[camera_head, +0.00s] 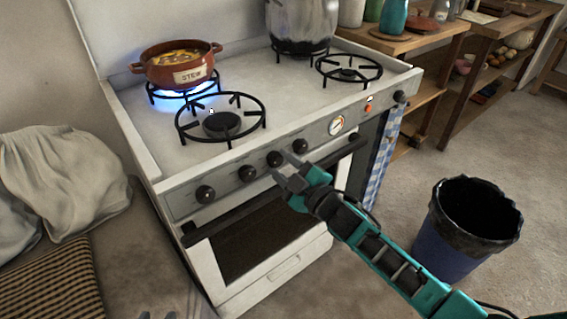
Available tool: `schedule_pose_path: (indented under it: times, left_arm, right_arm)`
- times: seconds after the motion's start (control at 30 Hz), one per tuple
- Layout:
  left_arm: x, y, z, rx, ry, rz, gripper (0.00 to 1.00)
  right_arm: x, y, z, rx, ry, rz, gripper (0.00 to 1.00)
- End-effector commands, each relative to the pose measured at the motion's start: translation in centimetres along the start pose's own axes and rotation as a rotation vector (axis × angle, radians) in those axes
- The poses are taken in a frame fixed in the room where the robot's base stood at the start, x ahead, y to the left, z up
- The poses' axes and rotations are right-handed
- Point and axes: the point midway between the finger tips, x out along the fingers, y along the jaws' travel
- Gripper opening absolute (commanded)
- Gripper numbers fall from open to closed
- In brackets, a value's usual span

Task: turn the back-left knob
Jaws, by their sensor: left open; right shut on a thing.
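The white stove (180,160) has a row of dark knobs on its front panel: the leftmost knob (205,193), a second knob (247,174), a third knob (274,159) and a fourth knob (300,146). Another knob (399,97) sits at the far right end. My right gripper (282,165) is at the third knob from the left, its fingers shut on it. The knob's pointer cannot be made out. Which knob serves the back-left burner is not marked visibly. The back-left burner (155,99) has a blue flame. My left gripper (158,315) barely shows at the bottom edge, open and empty.
A brown stew pot (160,67) stands on the lit burner. A large metal pot (300,25) stands at the back. The front-left burner (222,124) is bare. An oven handle (275,193) runs below the knobs. A blue bin (445,245) stands at right.

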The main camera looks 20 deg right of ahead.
Motion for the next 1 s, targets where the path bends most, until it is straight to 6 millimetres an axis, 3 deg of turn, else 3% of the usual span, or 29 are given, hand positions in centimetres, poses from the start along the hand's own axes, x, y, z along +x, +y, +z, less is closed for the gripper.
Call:
schedule_pose_path:
  times: [0.33, 0.87, 0.9, 1.0]
  left_arm:
    - [-0.13, 0.04, -0.36, -0.002, 0.002, 0.0, 0.43]
    - [-0.09, 0.2, -0.47, -0.011, 0.004, 0.0, 0.43]
    - [-0.1, 0.2, -0.47, -0.011, 0.004, 0.0, 0.43]
    - [-0.1, 0.2, -0.46, -0.011, 0.004, 0.0, 0.43]
  right_arm:
    - [0.01, 0.04, -0.05, -0.13, 0.001, 0.0, 0.11]
    - [0.02, 0.04, -0.05, -0.15, 0.001, 0.0, 0.11]
    - [0.02, 0.04, -0.05, -0.15, 0.001, 0.0, 0.45]
    - [0.02, 0.05, -0.04, -0.15, 0.001, 0.0, 0.54]
